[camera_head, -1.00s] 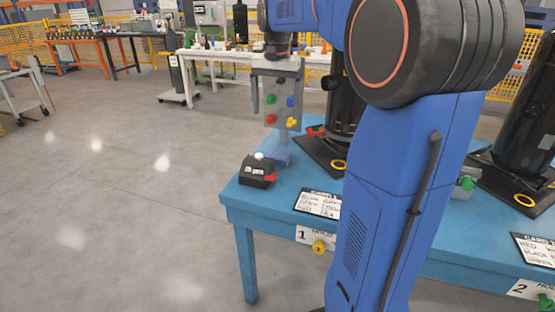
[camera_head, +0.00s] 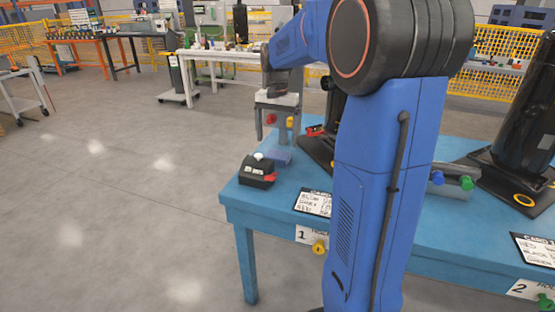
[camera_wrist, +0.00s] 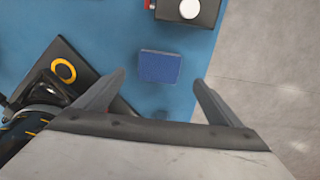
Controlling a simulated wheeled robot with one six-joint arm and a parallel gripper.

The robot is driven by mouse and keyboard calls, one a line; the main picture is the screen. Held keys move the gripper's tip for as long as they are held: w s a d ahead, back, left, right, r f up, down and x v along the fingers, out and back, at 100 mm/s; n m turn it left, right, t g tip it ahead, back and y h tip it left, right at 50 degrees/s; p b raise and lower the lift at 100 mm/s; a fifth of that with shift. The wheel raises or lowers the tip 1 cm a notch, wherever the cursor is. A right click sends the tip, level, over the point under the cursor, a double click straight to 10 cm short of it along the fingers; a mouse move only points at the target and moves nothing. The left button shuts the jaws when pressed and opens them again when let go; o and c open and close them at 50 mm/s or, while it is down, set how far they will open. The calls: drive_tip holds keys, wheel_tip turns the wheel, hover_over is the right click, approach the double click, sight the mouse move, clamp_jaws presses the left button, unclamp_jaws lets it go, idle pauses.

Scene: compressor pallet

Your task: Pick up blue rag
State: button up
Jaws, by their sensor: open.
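The blue rag is a small, flat, dark blue rectangle. In the wrist view the rag (camera_wrist: 160,66) lies on the blue table (camera_wrist: 190,55), between and slightly beyond the fingertips. In the head view the rag (camera_head: 281,156) lies near the table's corner, behind the black box. My gripper (camera_head: 277,138) is open and points down above the rag, with nothing between its fingers. Both fingers of my gripper (camera_wrist: 158,79) show in the wrist view, spread wider than the rag. The rag appears apart from the fingers.
A black box (camera_head: 257,171) with a white button and red part stands close to the rag. A black machine base (camera_wrist: 93,80) lies left of the rag in the wrist view. Cards (camera_head: 314,202) lie along the front.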

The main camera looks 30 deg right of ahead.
sight(277, 154)
drive_tip(key=shift+s+f, duration=0.1)
drive_tip(key=shift+f, duration=2.95)
drive_tip(key=c, duration=1.1)
